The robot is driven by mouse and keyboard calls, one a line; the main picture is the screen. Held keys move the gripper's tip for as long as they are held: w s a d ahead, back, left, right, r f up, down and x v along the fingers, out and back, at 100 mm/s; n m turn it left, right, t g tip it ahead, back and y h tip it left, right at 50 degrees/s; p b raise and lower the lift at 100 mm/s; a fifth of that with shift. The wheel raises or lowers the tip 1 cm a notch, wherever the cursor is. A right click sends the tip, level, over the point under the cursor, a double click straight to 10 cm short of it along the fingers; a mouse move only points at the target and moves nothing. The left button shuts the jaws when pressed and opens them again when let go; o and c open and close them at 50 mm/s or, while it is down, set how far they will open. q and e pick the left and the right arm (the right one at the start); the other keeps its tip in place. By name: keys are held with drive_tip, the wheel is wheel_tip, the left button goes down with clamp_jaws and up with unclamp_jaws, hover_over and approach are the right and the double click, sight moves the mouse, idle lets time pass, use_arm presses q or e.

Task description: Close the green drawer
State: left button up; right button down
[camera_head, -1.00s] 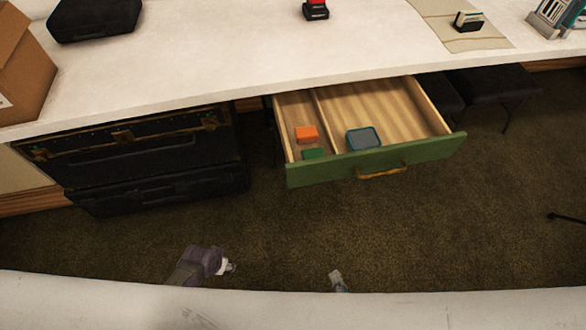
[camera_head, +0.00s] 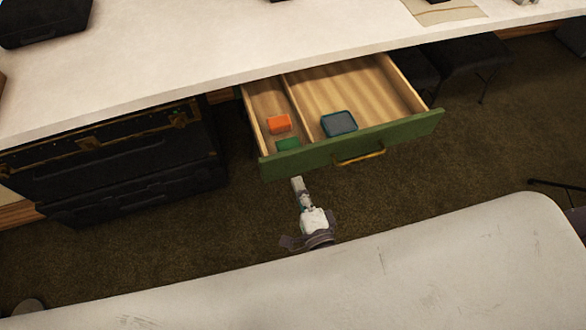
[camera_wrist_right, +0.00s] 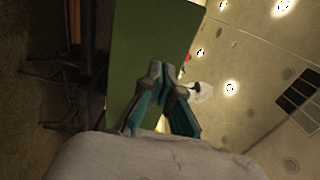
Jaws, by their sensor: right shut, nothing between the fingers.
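The green drawer (camera_head: 410,129) is pulled out from under the white tabletop, its wooden inside showing in the head view. A brass handle (camera_head: 358,158) is on its front. My right gripper (camera_head: 297,181) is shut and empty, its tips at the lower edge of the drawer front, left of the handle. In the right wrist view, the shut fingers (camera_wrist_right: 158,72) point at the green front (camera_wrist_right: 140,40). I cannot tell whether they touch it. My left gripper is not in view.
Inside the drawer lie an orange block (camera_head: 279,123), a green block (camera_head: 288,144) and a blue-grey box (camera_head: 339,123). Black trunks (camera_head: 120,165) stand left under the tabletop (camera_head: 190,50). Black stools (camera_head: 468,68) stand right. Dark carpet lies before the drawer.

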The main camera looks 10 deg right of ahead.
sight(290, 163)
drive_tip(key=shift+w+a, duration=0.15)
drive_tip(key=shift+w, duration=2.1)
